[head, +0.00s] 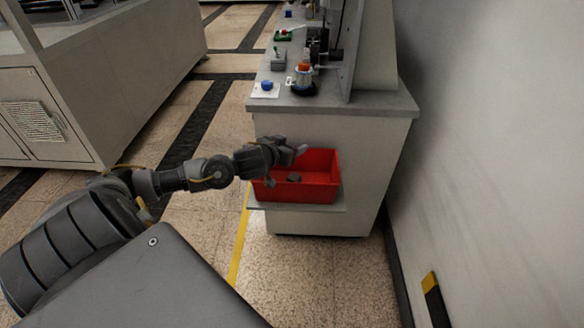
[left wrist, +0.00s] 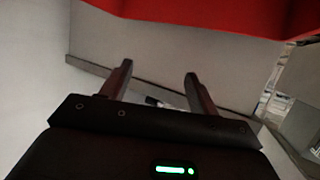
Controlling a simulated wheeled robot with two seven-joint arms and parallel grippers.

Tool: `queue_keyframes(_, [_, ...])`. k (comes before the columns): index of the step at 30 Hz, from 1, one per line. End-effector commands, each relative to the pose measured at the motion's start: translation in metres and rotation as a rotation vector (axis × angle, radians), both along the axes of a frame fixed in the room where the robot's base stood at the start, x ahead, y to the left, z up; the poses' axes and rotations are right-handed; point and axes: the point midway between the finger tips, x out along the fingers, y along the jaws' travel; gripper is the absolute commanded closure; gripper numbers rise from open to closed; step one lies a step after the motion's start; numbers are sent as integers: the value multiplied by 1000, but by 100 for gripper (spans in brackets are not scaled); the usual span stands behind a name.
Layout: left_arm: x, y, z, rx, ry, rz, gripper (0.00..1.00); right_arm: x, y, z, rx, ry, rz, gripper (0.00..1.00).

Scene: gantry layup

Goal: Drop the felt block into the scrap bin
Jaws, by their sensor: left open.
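The red scrap bin (head: 322,189) sits on a low shelf at the near end of the workbench. A small dark grey block (head: 294,178), which looks like the felt block, lies inside it. My left gripper (head: 287,166) is at the bin's left side, over its opening, with its fingers apart and nothing between them. In the left wrist view the open fingers (left wrist: 158,70) show, with the red bin (left wrist: 220,14) along the top edge. The block cannot be made out there. My right gripper is not in view.
The workbench top (head: 328,103) above the bin carries a blue button (head: 267,86) and several small fixtures. A wall (head: 480,130) stands close on the right. A large grey cabinet (head: 120,75) stands at the left. The tiled floor between is clear.

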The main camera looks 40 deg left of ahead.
Motion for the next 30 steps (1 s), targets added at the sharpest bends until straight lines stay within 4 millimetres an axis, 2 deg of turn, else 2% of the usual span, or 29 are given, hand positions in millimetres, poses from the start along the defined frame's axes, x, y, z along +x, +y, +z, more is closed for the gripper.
queue_keyframes(5, [-8,-1,2,2,2,-1,39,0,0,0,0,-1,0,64])
queue_keyframes(19, [-83,-11,28,1,4,-2,39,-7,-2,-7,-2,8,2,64])
queue_keyframes(24, [-96,-12,34,1,1,0,39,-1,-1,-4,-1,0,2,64])
queue_keyframes(30, [-101,-13,37,0,0,0,39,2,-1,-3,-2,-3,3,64])
